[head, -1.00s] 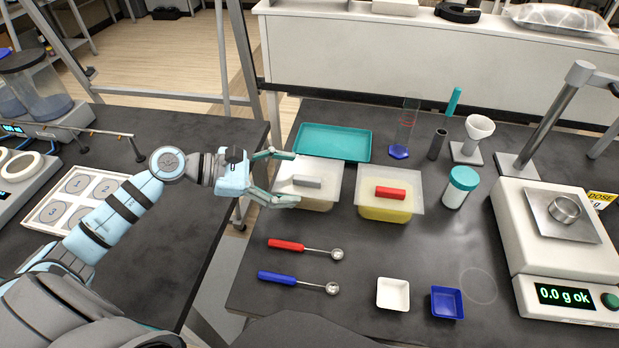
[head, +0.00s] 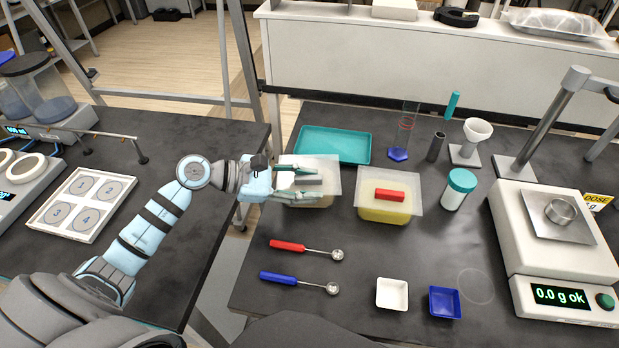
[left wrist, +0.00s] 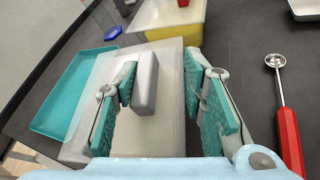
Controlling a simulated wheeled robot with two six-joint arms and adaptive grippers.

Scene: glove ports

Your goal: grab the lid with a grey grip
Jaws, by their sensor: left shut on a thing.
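The lid with a grey grip is a pale flat square (head: 328,162) on a tub at the near side of the teal tray. Its grey bar grip (head: 312,181) is partly hidden by my fingers in the head view. In the left wrist view the grey grip (left wrist: 146,82) stands beside the left finger, on the pale lid (left wrist: 165,135). The lid still lies on its tub. My right gripper is not in view.
A similar lid with a red grip (head: 390,195) covers a yellow-filled tub just right. A teal tray (head: 333,145) lies behind. Red (head: 288,246) and blue (head: 278,277) handled spoons lie in front.

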